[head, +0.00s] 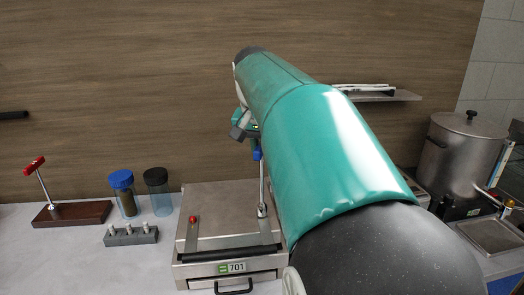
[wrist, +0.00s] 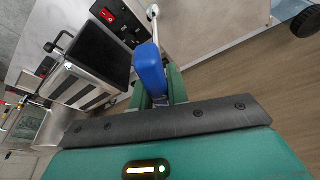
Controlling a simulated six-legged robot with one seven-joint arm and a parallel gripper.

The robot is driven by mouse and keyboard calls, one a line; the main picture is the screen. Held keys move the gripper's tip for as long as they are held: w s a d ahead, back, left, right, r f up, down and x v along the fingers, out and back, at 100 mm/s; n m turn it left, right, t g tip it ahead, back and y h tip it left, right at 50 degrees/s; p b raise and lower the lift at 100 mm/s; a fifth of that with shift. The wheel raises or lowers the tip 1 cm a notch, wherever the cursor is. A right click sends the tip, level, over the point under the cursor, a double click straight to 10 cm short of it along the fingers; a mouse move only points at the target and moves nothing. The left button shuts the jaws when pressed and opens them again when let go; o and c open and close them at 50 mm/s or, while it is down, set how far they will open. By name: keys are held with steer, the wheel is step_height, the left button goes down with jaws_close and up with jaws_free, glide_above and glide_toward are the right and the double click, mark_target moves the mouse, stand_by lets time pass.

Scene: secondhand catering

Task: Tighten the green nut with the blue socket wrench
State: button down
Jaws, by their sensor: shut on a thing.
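My gripper (head: 250,135) is shut on the blue handle (head: 257,154) of the socket wrench, high over the machine marked 701 (head: 205,215). The wrench's silver shaft (head: 262,185) hangs nearly upright. Its lower end appears at the right side of the machine's lid; I cannot tell whether it touches. In the wrist view the blue handle (wrist: 150,70) stands between the green fingers, with the silver end beyond it. I cannot make out the green nut in either view. My arm hides the area right of the wrench.
A red knob (head: 193,219) sits on the lid's left side. Left of the machine are a grey block with several metal pieces (head: 131,236), two jars (head: 123,195), and a red-handled tool on a wooden base (head: 72,213). A steel pot (head: 462,155) stands at right.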

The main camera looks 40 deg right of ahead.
steer(key=m, duration=0.3)
steer(key=shift+g, duration=0.3)
steer(key=m+g, duration=0.1)
steer(key=m, duration=0.3)
steer(key=shift+h, duration=0.3)
steer(key=shift+s+m+g, duration=0.1)
steer(key=shift+m+g, duration=0.3)
steer(key=shift+m, duration=0.4)
steer(key=m+g, duration=0.1)
steer(key=m, duration=0.3)
steer(key=shift+m, duration=0.3)
steer(key=shift+m+g+y, duration=0.3)
steer(key=shift+m+y, duration=0.1)
steer(key=shift+m, duration=0.2)
